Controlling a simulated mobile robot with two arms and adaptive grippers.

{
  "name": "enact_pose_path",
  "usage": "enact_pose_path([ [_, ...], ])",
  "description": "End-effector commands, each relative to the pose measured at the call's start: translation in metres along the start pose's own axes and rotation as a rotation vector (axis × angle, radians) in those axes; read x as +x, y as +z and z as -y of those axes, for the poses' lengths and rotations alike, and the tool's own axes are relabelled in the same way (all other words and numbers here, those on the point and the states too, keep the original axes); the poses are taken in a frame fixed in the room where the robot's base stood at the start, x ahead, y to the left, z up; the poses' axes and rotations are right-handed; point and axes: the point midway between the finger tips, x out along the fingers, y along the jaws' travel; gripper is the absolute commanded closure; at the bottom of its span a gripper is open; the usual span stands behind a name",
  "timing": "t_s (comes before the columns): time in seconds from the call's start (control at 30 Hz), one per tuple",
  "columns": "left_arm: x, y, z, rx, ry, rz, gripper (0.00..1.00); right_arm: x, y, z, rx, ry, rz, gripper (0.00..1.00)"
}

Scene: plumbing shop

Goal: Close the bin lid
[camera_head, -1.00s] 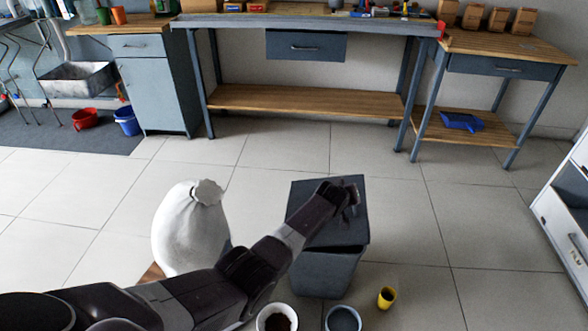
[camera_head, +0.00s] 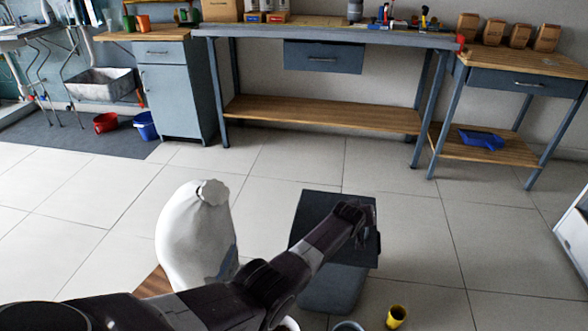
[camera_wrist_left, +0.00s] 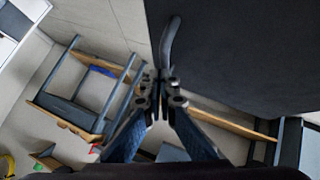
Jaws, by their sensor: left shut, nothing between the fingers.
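The dark grey bin (camera_head: 333,290) stands on the tiled floor in the lower middle of the head view. Its flat dark lid (camera_head: 313,215) covers the bin's top in this view and appears tilted. The gap between lid and rim cannot be judged. My left gripper (camera_head: 366,236) is at the lid's right side, over its dark surface. In the left wrist view the gripper (camera_wrist_left: 165,80) is shut and empty, close to a dark panel, likely the lid (camera_wrist_left: 240,50), with a curved grey strip by the fingertips. Contact is unclear. My right gripper is not in view.
A white sack (camera_head: 192,235) stands left of the bin, partly behind my left arm. A yellow cup (camera_head: 397,316) is on the floor to the right. A workbench (camera_head: 320,38) and side table (camera_head: 530,70) stand behind. Open floor lies between them and the bin.

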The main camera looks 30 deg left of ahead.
Motion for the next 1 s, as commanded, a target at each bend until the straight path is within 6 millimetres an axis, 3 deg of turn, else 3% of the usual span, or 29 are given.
enact_pose_path([
  [0.7,0.003,0.009,0.002,-0.001,-0.003,0.012,1.0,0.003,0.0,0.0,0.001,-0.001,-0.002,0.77],
  [1.0,-0.01,0.011,0.002,-0.002,-0.003,0.013,1.0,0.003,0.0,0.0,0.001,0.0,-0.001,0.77],
])
